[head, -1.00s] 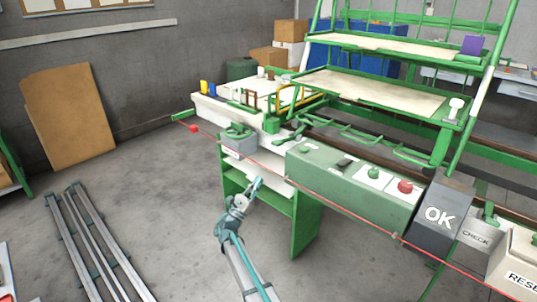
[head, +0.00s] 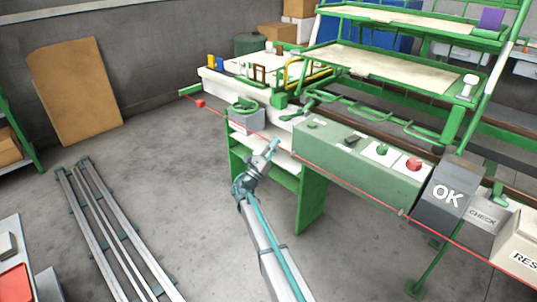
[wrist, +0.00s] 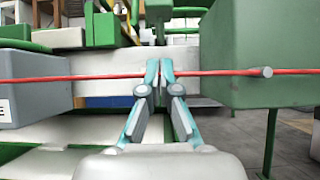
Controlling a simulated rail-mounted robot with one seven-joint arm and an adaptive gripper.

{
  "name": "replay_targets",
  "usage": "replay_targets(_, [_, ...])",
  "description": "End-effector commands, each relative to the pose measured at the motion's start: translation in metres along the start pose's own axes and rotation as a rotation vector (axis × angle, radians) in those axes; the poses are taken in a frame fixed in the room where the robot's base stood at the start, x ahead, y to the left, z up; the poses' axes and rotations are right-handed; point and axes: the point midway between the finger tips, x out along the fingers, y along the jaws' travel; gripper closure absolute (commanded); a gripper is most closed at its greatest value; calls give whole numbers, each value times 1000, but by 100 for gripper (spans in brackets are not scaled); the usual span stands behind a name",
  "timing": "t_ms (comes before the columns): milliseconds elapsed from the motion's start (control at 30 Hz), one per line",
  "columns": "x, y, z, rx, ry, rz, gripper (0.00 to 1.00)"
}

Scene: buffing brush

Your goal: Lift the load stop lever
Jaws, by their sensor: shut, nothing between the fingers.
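No label naming the load stop lever is readable. A green lever-like handle (head: 300,111) lies beside the left end of the green control box, and a green handle (head: 244,104) sits on a small grey box (head: 240,118). I cannot tell which is the load stop lever. My gripper (head: 274,145) is in front of the bench, below and left of the control box. In the wrist view, my gripper (wrist: 160,64) is shut and empty, its fingertips together. A green part (wrist: 158,12) shows above the fingertips, partly cut off by the frame.
A red cord (head: 330,178) runs along the bench front; in the wrist view it (wrist: 80,78) crosses at finger height. The green control box (head: 350,158) with buttons stands right of my gripper, and the grey box (wrist: 25,90) left.

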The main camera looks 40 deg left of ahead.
Motion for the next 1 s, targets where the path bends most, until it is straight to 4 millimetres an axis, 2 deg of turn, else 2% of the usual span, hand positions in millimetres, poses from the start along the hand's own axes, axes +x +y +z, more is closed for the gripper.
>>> replay_targets(33, [11, 0, -2, 0, -1, -2, 100])
replay_targets(167, [35, 0, -1, 0, -1, -1, 100])
replay_targets(333, [51, -1, 17, 1, 0, -1, 100])
replay_targets(600, [62, 0, 28, 0, 1, -1, 100])
replay_targets(900, [62, 0, 28, 0, 1, -1, 100])
replay_targets(1000, [69, -6, 27, -4, 9, -7, 100])
